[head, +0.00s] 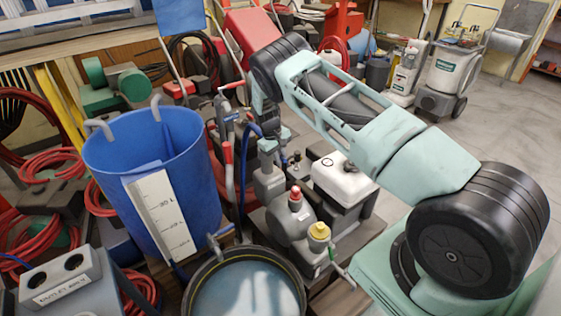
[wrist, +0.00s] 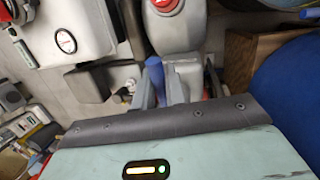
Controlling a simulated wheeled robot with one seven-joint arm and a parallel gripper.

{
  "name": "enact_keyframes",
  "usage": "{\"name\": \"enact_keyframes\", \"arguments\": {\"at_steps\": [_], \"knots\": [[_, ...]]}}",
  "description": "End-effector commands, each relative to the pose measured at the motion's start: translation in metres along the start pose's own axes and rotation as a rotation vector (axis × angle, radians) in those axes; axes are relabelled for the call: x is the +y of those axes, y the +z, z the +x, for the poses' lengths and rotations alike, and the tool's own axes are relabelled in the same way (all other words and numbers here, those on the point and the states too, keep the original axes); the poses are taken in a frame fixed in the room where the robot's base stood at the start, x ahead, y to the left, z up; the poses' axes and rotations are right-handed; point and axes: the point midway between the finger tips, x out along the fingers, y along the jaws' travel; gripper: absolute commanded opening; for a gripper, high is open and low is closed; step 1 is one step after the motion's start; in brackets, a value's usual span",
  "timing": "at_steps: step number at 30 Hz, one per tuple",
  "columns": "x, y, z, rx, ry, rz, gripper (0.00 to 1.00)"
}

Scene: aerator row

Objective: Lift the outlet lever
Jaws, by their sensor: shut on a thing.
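A blue rounded part (wrist: 154,68) stands close beside the fingers. In the head view my arm reaches over from the right and comes down behind the grey pump housing (head: 268,186). The fingertips and their hold on the lever are not clear there.
A blue tub (head: 150,165) with a white scale stands left of the pump. A white tank (head: 345,180) stands on its right. The red cap (head: 295,195) and yellow cap (head: 319,231) are in front. A round vessel (head: 245,290) lies nearest. Open floor is at far right.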

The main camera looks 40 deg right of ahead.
Motion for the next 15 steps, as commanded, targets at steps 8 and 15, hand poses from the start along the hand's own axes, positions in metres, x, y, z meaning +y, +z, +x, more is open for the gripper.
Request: {"name": "enact_keyframes", "arguments": {"at_steps": [8,15], "knots": [[0.0004,0.0,0.0003,-0.001,0.001,-0.001,0.0],[0.0003,0.0001,0.0004,-0.001,0.0,-0.001,0.33]]}}
